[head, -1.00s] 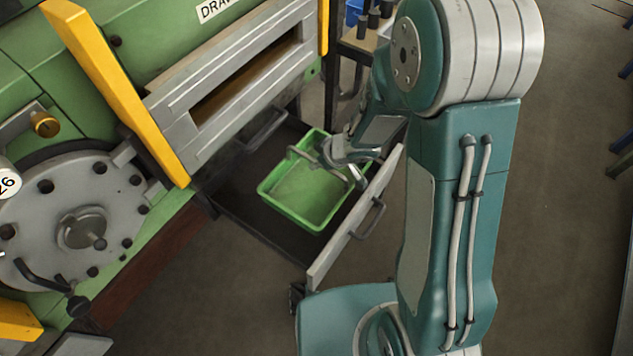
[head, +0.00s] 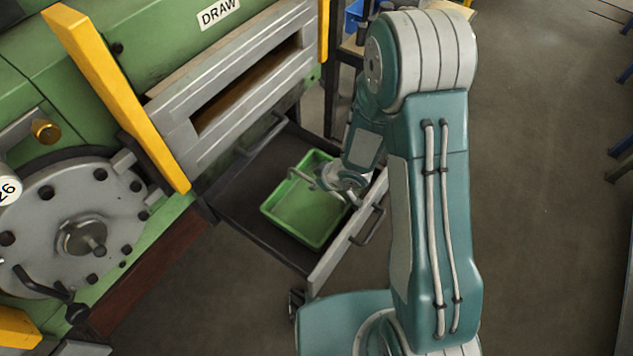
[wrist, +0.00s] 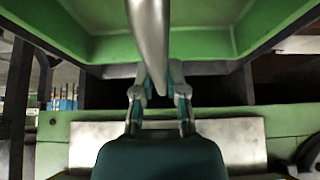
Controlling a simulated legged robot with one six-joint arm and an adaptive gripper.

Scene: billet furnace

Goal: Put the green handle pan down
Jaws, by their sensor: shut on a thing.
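The green pan (head: 303,212) is a rectangular tray with a grey handle (head: 301,175) in the head view. It is upright and level over or in the open dark drawer (head: 245,205). I cannot tell whether its bottom touches the drawer floor. My gripper (head: 336,180) is at the pan's far right side, shut on the handle; my wrist partly hides the grip and the pan's right edge. In the wrist view, the handle (wrist: 150,40) runs between my gripper's fingers (wrist: 160,88), with the green pan (wrist: 102,20) behind it.
The drawer's grey front panel (head: 330,258) with its pull handle (head: 370,226) stands on the near right. The green machine (head: 150,45) with yellow posts and a slotted grey front is on the left. A bench with blue bins (head: 354,14) stands behind.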

